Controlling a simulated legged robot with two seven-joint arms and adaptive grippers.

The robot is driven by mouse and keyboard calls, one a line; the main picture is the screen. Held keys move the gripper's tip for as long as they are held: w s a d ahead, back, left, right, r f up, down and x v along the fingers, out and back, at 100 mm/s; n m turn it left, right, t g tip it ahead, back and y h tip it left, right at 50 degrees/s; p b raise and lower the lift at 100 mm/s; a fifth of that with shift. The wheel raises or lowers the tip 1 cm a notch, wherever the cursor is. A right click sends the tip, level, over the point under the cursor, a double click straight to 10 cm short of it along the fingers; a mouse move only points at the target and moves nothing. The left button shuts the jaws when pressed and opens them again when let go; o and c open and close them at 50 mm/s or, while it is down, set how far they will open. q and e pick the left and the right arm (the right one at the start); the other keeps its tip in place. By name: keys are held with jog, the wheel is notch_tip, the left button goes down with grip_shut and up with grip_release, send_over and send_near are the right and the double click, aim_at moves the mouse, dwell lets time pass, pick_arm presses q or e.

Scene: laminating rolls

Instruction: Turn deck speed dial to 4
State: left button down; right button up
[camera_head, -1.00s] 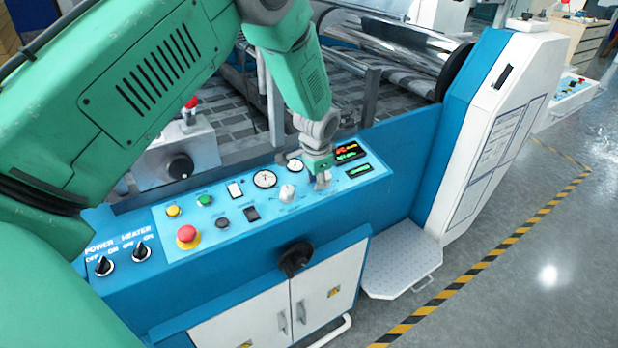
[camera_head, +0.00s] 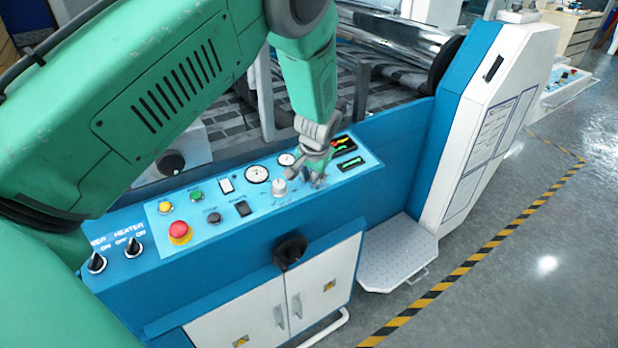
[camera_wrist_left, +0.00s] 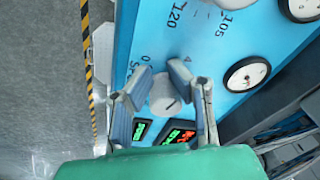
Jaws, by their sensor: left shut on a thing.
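The deck speed dial (camera_wrist_left: 163,97) is a small round grey knob on the blue control panel (camera_head: 215,233). In the left wrist view it sits between the two fingers of my left gripper (camera_wrist_left: 160,82), which is shut on it. A dark line marks the knob's face, and printed figures including 0 and 4 lie just beyond it. The exact setting is hard to read. In the head view my left gripper (camera_head: 318,178) is down at the panel's right part and hides most of the dial. My right gripper is not in view.
A second pale knob (camera_head: 279,187) stands just left of the gripper. Gauges (camera_head: 257,173), a red emergency button (camera_head: 179,231) and small displays (camera_head: 343,144) share the panel. Open floor lies to the right.

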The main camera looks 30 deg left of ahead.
pick_arm(q)
jog(key=shift+w+r+t, duration=0.25)
jog(key=shift+w+r, duration=0.2)
jog(key=shift+w, duration=0.15)
jog(key=shift+w+r+t, duration=0.25)
jog(key=shift+w+r, duration=0.15)
jog(key=shift+w, duration=0.2)
jog(key=c, duration=1.2)
grip_release()
jog(key=shift+w, duration=0.1)
jog(key=shift+w+f, duration=0.6)
jog(key=shift+f, duration=0.1)
jog(key=shift+a, duration=0.1)
jog(key=shift+s+r, duration=0.1)
jog(key=shift+s, duration=0.15)
jog(key=shift+g, duration=0.3)
jog(key=v, duration=1.1)
jog(key=shift+w+r, duration=0.15)
jog(key=shift+r, duration=0.1)
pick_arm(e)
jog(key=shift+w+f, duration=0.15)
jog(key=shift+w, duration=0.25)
